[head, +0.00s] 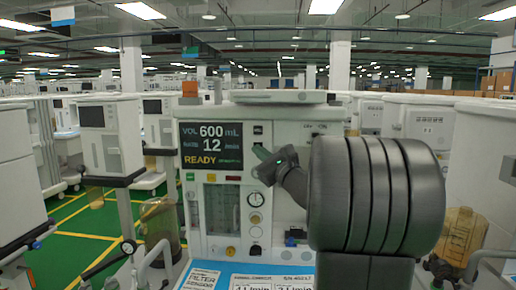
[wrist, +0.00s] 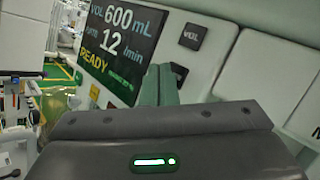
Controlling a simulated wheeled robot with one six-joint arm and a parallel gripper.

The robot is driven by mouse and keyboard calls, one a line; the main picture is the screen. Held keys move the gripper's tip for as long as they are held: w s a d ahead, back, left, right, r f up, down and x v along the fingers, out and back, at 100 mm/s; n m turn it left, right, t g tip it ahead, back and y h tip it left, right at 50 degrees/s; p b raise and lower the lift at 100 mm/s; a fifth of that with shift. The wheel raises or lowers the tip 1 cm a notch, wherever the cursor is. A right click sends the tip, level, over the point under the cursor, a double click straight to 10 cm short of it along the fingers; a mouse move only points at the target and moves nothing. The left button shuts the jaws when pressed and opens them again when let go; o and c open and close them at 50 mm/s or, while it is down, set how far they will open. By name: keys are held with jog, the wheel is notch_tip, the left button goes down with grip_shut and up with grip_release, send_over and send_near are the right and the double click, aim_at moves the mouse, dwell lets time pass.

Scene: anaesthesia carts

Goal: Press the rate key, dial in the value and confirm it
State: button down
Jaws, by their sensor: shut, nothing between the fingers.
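The anaesthesia cart's dark screen (head: 211,146) reads VOL 600 mL, a second line with 12 /min, and READY in yellow. It also shows in the wrist view (wrist: 122,42). A dark square key (head: 257,130) sits right of the screen; in the wrist view this key (wrist: 193,36) is labelled VOL. My gripper (head: 262,155) is in front of the panel just below that key. Its fingers (wrist: 159,84) are together and empty, pointing at the panel. I cannot tell whether the fingertips touch the panel.
Below the screen are flow tubes, a round gauge (head: 256,199) and small knobs. Other carts stand close on both sides. An amber canister (head: 463,236) is at the right. Green floor (head: 95,225) shows at left.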

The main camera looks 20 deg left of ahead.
jog(key=shift+w, duration=0.1)
jog(key=shift+w+a, duration=0.15)
jog(key=shift+w, duration=0.15)
jog(key=shift+w+a, duration=0.1)
jog(key=shift+w, duration=0.35)
dwell(0.8)
jog(key=shift+s, duration=0.15)
jog(key=shift+s+d+b, duration=0.25)
jog(key=shift+s+b, duration=0.15)
jog(key=shift+s, duration=0.3)
jog(key=shift+s, duration=0.1)
jog(key=s, duration=0.2)
jog(key=s+d+b, duration=0.1)
jog(key=s, duration=0.1)
jog(key=shift+s+d, duration=0.1)
jog(key=shift+s, duration=0.2)
dwell(0.6)
